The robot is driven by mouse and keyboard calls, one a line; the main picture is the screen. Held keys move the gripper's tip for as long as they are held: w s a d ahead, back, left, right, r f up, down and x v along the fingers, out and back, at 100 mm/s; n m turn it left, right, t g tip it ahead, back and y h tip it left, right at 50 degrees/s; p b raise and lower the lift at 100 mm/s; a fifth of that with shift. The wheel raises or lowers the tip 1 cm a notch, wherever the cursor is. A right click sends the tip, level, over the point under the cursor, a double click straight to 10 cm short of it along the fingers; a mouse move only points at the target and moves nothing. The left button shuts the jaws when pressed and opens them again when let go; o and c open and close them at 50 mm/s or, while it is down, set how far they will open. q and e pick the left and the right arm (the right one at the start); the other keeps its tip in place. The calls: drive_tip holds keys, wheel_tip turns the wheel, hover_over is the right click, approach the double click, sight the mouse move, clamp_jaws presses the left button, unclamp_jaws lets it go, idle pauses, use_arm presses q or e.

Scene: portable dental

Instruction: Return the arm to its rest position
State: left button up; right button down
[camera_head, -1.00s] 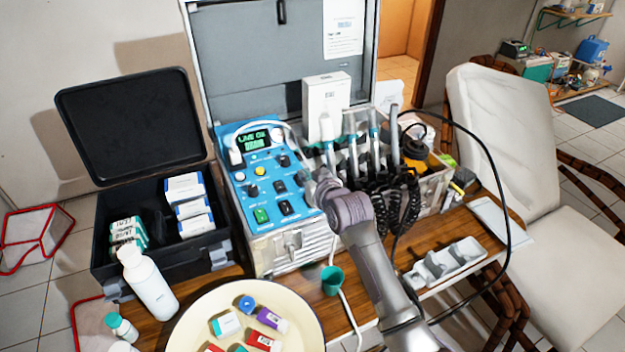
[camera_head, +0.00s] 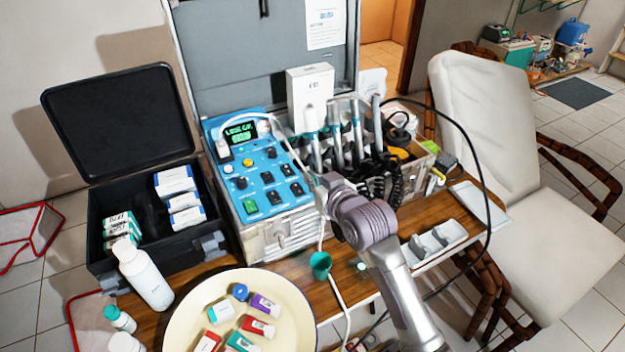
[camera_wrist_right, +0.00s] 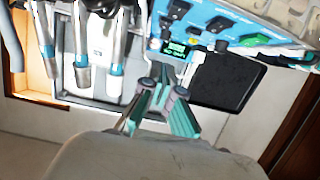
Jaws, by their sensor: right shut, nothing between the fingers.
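My right arm comes in from the lower right in the head view. Its gripper (camera_head: 322,188) is in front of the blue control panel (camera_head: 250,200) of the dental unit, near its right edge, and is partly hidden by my own wrist. In the right wrist view the fingers (camera_wrist_right: 167,80) are shut with nothing between them. The blue panel (camera_wrist_right: 222,22) and several handpieces (camera_wrist_right: 82,72) show beyond them. My left gripper is not in view.
A cream round tray (camera_head: 180,325) with small boxes is at the front. A teal cup (camera_head: 320,265) and a white holder (camera_head: 433,243) flank my arm. A dark cable (camera_head: 482,190) loops on the right. A white chair (camera_head: 480,110) stands beyond.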

idle(0.4)
drive_tip(key=s+d+f+m+g+h, duration=0.15)
drive_tip(key=s+d+f+g, duration=0.4)
drive_tip(key=s+f, duration=0.7)
drive_tip(key=s+d+f+g+h, duration=0.2)
drive_tip(key=s+d, duration=0.3)
drive_tip(key=s, duration=0.6)
drive_tip(key=s+d+f+g+h, duration=0.25)
drive_tip(key=s+d, duration=0.25)
drive_tip(key=s, duration=0.7)
wheel_tip(320, 180, down, 23)
drive_tip(key=g, duration=0.1)
drive_tip(key=s+d+f+g, duration=0.1)
drive_tip(key=s+d+f, duration=0.1)
drive_tip(key=s+f, duration=1.5)
drive_tip(key=shift+s+d+f+y, duration=0.3)
drive_tip(key=shift+d+f, duration=0.1)
drive_tip(key=shift+f, duration=0.3)
